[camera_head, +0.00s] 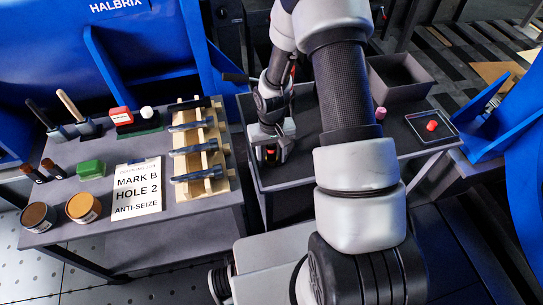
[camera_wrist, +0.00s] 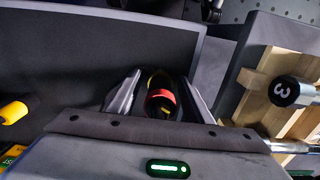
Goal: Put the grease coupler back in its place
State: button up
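My gripper (camera_head: 271,152) points down over the left edge of the dark right-hand table. In the wrist view its two fingers (camera_wrist: 160,103) stand apart on either side of a small dark piece with a red band and a yellow part (camera_wrist: 162,98). Narrow dark gaps show between this piece and the fingers. It may be the grease coupler, but its lower part is hidden. In the head view only a bit of its red shows between the fingers. A red piece (camera_head: 432,125) lies in a thin-outlined square on the right of the table, and a pinkish-red cylinder (camera_head: 380,113) stands near my arm.
A dark open bin (camera_head: 400,92) stands at the table's back right. My arm hides the middle of the right table.

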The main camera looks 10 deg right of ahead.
notch_tip(320, 180, up, 18)
jog(key=p, duration=0.4)
jog(key=shift+f, duration=0.25)
jog(key=s+r+t, duration=0.2)
jog(key=s+r, duration=0.1)
jog(key=r, duration=0.6)
jog(key=s+r+t, duration=0.1)
jog(key=s+r, duration=0.3)
jog(key=r, duration=0.5)
jog(key=s+r+t, duration=0.3)
jog(key=s+r, duration=0.5)
jog(key=s, duration=0.3)
notch_tip(320, 180, up, 18)
jog(key=p, duration=1.8)
jog(key=shift+s, duration=0.25)
jog(key=shift+f, duration=0.1)
jog(key=c, duration=0.4)
jog(key=shift+s, duration=0.1)
